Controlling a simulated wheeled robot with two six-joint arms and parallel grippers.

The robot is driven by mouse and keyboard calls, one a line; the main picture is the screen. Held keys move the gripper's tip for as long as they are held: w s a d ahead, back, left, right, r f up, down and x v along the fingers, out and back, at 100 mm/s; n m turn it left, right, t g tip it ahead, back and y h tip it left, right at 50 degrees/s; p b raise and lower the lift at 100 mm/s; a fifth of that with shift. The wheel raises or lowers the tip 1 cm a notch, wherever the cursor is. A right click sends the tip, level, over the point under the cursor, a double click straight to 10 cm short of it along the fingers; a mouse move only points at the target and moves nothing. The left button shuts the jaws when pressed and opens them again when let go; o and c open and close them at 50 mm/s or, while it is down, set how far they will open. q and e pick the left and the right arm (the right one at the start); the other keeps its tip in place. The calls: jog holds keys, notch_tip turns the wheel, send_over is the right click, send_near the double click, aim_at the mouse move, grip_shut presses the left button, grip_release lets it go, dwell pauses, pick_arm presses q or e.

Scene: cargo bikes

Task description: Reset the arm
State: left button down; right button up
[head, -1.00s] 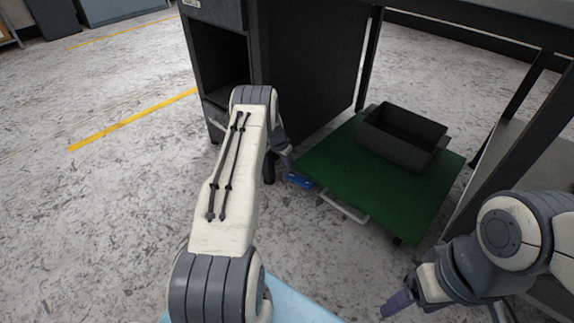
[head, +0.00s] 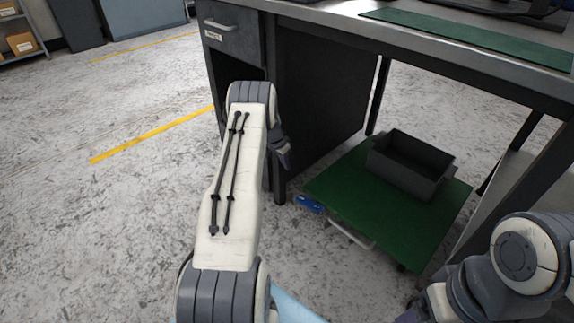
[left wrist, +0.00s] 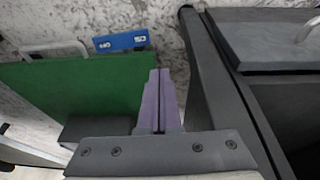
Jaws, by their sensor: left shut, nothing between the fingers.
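My left arm reaches forward in the head view, and its gripper (head: 284,158) is beside the dark desk's leg panel, partly hidden by the wrist. In the left wrist view my left gripper (left wrist: 160,98) shows its purple-grey fingers together with nothing between them. A blue object (head: 309,203) lies at the near left edge of the green-topped cart, apart from the gripper; it also shows in the left wrist view (left wrist: 121,41). My right gripper (head: 410,316) is at the bottom edge of the head view, cut off, so its opening is unclear.
A low cart with a green top (head: 345,208) and a pale handle stands under the desk, carrying a dark open bin (head: 410,166). The desk has a drawer (head: 233,38) and an open compartment at left. The floor (head: 120,200) on the left is clear.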

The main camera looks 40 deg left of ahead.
dwell(0.3)
pick_arm(q)
jog(key=w+d+r+m+p, duration=0.1)
jog(key=d+r+m+p, duration=0.1)
jog(key=d+r, duration=1.3)
jog(key=s+d+r+g+p, duration=0.1)
jog(key=s+d+r, duration=0.25)
jog(key=d, duration=0.55)
jog(key=s+d+r+g+p, duration=0.1)
jog(key=s+d+r, duration=0.2)
jog(key=d+r, duration=0.35)
jog(key=s+d+r+m+p, duration=0.1)
jog(key=s+d+r, duration=0.2)
jog(key=s+d, duration=0.35)
jog(key=s+d+r+m+p, duration=0.1)
jog(key=s+d+r, duration=0.2)
jog(key=s+d, duration=0.3)
jog(key=s+r+m+g+p, duration=0.1)
jog(key=s+r+p, duration=0.1)
jog(key=s, duration=0.8)
jog(key=s+r+m+p, duration=0.1)
jog(key=s+r+p, duration=0.1)
jog(key=s, duration=0.8)
notch_tip(320, 180, up, 37)
jog(key=p, duration=3.6)
jog(key=shift+a+p, duration=0.35)
jog(key=shift+a, duration=0.05)
jog(key=shift+w, duration=0.1)
